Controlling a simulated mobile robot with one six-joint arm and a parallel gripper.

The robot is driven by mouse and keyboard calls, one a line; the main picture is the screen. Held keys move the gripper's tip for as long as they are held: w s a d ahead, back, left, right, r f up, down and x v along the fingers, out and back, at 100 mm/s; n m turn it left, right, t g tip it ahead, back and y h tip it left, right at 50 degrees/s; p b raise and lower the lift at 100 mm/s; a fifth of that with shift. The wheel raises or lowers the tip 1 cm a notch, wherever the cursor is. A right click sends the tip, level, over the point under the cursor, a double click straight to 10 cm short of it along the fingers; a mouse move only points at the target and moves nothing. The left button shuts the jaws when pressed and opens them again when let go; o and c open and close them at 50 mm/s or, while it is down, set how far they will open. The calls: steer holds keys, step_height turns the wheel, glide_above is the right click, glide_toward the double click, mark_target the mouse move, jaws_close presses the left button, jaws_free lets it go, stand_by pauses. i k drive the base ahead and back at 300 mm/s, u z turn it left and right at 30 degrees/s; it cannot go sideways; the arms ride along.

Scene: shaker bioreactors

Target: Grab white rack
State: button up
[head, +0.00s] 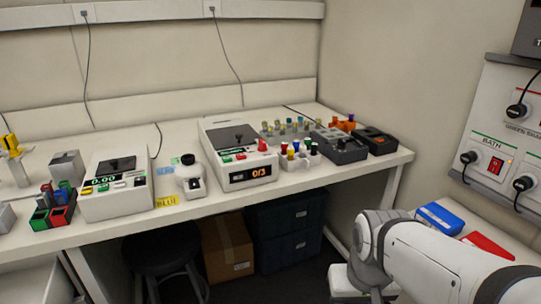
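A small white rack (297,164) stands near the front edge of the bench. It holds several tubes with coloured caps, among them green, red, blue and yellow ones. It is just right of a white device with an orange "0/3" display (248,174). My arm reaches in at the lower right, well apart from the rack.
Behind the rack stand several pale tubes (285,128), partly hidden. Dark grey devices (342,148) are close on its right. The bench (230,203) has a bare front strip. A blue box (440,218) and a red one lie at lower right.

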mark_target(310, 161)
steer(key=u, duration=0.1)
steer(key=i, duration=1)
steer(key=u, duration=0.05)
